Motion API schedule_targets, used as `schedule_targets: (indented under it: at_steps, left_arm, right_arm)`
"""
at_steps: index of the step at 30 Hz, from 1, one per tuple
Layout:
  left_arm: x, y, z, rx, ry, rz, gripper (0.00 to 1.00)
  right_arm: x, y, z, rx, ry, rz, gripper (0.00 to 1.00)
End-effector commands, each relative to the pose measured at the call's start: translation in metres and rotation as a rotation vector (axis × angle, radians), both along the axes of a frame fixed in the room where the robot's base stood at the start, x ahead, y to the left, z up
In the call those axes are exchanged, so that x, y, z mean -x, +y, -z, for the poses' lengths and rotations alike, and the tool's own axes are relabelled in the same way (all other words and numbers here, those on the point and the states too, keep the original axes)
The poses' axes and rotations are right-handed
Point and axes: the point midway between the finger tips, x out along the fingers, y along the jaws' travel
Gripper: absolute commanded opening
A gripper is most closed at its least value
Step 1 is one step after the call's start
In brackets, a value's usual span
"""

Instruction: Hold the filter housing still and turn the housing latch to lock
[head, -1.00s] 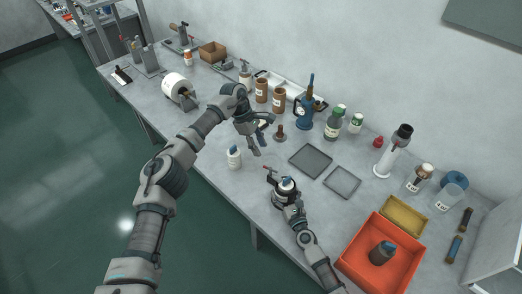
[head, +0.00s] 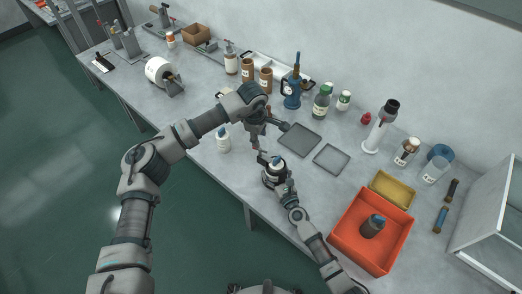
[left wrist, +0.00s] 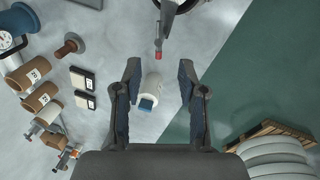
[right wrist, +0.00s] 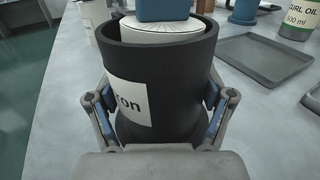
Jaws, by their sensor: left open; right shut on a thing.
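The filter housing (head: 270,180) is a dark upright cup on the table, with a white, blue-topped part inside. In the right wrist view the housing (right wrist: 155,75) has a white label, and my fingers press on both its sides. My right gripper (head: 282,186) is shut on it. The housing latch (head: 263,157) appears as a small arm at the rim; its red tip (left wrist: 158,44) shows in the left wrist view. My left gripper (head: 268,138) is open and empty, above and behind the housing. In its wrist view the latch tip lies just beyond the fingertips, between their lines, untouched.
A white bottle with a blue cap (head: 223,141) stands left of the housing, below my open left fingers. Flat grey trays (head: 299,140) lie behind and right. An orange bin (head: 356,248) holds a dark jar (head: 372,226). Several bottles stand at the back.

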Motion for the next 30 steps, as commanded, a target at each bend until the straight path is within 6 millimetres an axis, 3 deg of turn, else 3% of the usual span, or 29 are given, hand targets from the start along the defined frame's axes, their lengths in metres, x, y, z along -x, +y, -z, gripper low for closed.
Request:
schedule_targets:
  at_steps: [9,15,27,28,30]
  left_arm:
    - [-0.010,-0.004,0.066,0.000,0.005,-0.001,0.41]
    - [-0.016,-0.006,0.096,0.001,0.003,0.000,0.41]
    - [-0.018,-0.007,0.106,0.001,0.003,0.000,0.41]
    - [-0.018,-0.007,0.106,0.001,0.003,0.000,0.38]
    - [-0.018,-0.007,0.106,0.001,0.003,0.000,0.21]
  right_arm:
    - [0.001,-0.001,0.003,0.003,0.004,0.000,0.24]
    - [0.001,-0.001,0.003,0.003,0.004,0.000,0.24]
    - [0.001,-0.001,0.003,0.003,0.004,0.001,0.24]
    - [0.001,-0.001,0.003,0.002,0.004,0.001,0.24]
    - [0.001,-0.001,0.003,0.002,0.004,0.001,0.24]
